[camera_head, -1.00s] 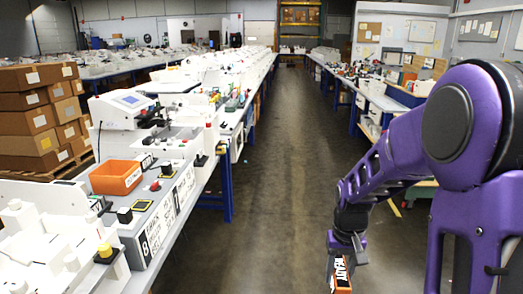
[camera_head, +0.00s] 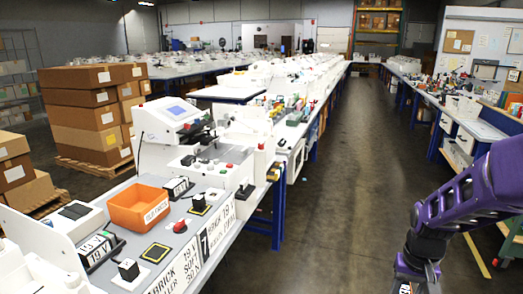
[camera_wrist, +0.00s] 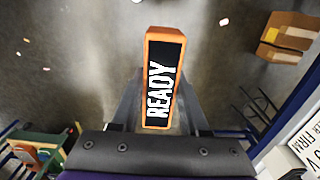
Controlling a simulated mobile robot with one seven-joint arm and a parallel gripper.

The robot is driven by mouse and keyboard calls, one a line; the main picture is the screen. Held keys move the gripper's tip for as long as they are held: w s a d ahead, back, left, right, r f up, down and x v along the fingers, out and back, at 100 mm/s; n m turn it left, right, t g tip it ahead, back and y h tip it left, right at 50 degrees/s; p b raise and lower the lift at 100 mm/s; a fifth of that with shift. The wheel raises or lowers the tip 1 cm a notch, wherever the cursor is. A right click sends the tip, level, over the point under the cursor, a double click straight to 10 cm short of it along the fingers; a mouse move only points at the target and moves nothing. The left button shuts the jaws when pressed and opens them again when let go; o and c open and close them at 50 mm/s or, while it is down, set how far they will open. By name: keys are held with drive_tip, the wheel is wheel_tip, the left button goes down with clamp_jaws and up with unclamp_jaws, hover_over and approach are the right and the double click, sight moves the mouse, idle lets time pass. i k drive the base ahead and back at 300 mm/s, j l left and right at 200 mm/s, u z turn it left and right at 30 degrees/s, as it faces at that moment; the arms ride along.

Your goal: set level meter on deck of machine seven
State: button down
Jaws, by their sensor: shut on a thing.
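My gripper (camera_wrist: 162,88) is shut on the level meter (camera_wrist: 163,50), an orange-cased block with a black face reading READY, held between the two fingers above the floor. In the head view my gripper (camera_head: 416,272) is at the lower right, over the aisle and right of the bench; the meter there is mostly cut off by the frame edge. Machine seven, marked with a black 7 label (camera_head: 204,243), stands on the left bench.
A white machine with a blue screen (camera_head: 180,110) stands behind the bin. Stacked cardboard boxes (camera_head: 92,105) are at the left on a pallet. Another bench (camera_head: 462,115) runs along the right. The concrete aisle (camera_head: 345,160) between the benches is clear.

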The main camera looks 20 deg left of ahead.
sight(234, 153)
drive_tip(key=i+u, duration=0.1)
drive_tip(key=i, duration=0.35)
drive_tip(key=i+l+u, duration=0.15)
drive_tip(key=i, duration=0.35)
drive_tip(key=i+l+u, duration=0.15)
drive_tip(key=i+u, duration=0.3)
drive_tip(key=i+l+u, duration=0.25)
drive_tip(key=u, duration=0.2)
drive_tip(key=i+l+u, duration=0.7)
drive_tip(key=l+u, duration=0.2)
drive_tip(key=i+l+u, duration=0.15)
drive_tip(key=l, duration=0.2)
drive_tip(key=l+u, duration=0.2)
drive_tip(key=l, duration=0.15)
drive_tip(key=i, duration=0.05)
